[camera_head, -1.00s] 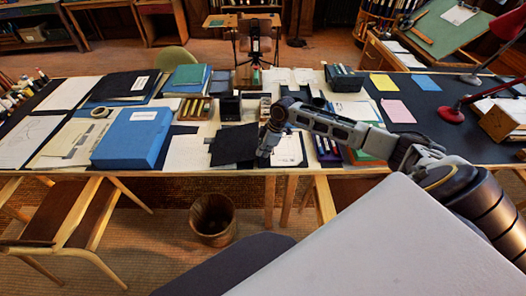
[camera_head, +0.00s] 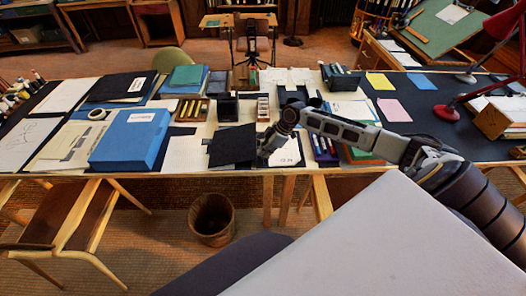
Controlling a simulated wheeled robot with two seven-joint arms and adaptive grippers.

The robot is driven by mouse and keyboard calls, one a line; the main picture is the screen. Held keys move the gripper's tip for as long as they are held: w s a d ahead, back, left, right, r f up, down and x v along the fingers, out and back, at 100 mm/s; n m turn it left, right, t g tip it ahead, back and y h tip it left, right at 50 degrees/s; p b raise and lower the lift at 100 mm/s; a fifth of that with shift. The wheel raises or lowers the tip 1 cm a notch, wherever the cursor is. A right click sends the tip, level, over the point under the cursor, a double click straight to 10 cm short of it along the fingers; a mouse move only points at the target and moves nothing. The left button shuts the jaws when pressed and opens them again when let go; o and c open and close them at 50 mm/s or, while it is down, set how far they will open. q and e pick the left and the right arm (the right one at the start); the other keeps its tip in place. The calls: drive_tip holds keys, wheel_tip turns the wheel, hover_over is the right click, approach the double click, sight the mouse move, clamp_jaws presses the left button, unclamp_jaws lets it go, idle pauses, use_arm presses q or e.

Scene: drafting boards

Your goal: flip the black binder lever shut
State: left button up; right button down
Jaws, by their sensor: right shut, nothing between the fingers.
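A black binder (camera_head: 232,146) lies open at the front edge of the table, its dark cover to the left and white sheets (camera_head: 288,152) to the right. My right gripper (camera_head: 264,158) is shut and empty. It points down at the middle of the binder, between the dark cover and the sheets. The lever is too small to make out and is at least partly hidden by my gripper and wrist, so I cannot tell its position or whether I touch it. My left gripper is not in view.
A blue box (camera_head: 131,140) stands left of the binder, with a tape roll (camera_head: 99,114) behind it. Pen trays (camera_head: 192,110) and a black holder (camera_head: 228,106) stand behind the binder. Upright dark folders (camera_head: 325,147) stand close on the right. A red lamp (camera_head: 446,113) stands farther right.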

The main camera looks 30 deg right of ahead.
drive_tip(key=shift+s+d+f+y, duration=0.1)
drive_tip(key=shift+s+d+y, duration=0.15)
drive_tip(key=shift+d+y, duration=0.15)
drive_tip(key=shift+s+d+f+t+y, duration=0.15)
drive_tip(key=shift+s+d+t+y, duration=0.15)
drive_tip(key=shift+t+y, duration=0.3)
drive_tip(key=shift+s+d+f+t+y+b, duration=0.25)
drive_tip(key=shift+d+t+y+b, duration=0.25)
drive_tip(key=shift+b, duration=0.3)
drive_tip(key=shift+s+d+y, duration=0.1)
drive_tip(key=shift+d+y, duration=0.05)
drive_tip(key=shift+y, duration=0.15)
drive_tip(key=shift+s+d+f+t+y+b, duration=0.1)
drive_tip(key=shift+d+f+t+y+b, duration=0.15)
drive_tip(key=shift+b, duration=0.5)
drive_tip(key=shift+d, duration=0.1)
drive_tip(key=shift+r, duration=0.2)
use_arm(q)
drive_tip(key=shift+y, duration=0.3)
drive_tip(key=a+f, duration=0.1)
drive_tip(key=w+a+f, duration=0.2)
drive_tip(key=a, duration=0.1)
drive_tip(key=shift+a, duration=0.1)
use_arm(e)
drive_tip(key=shift+a, duration=0.3)
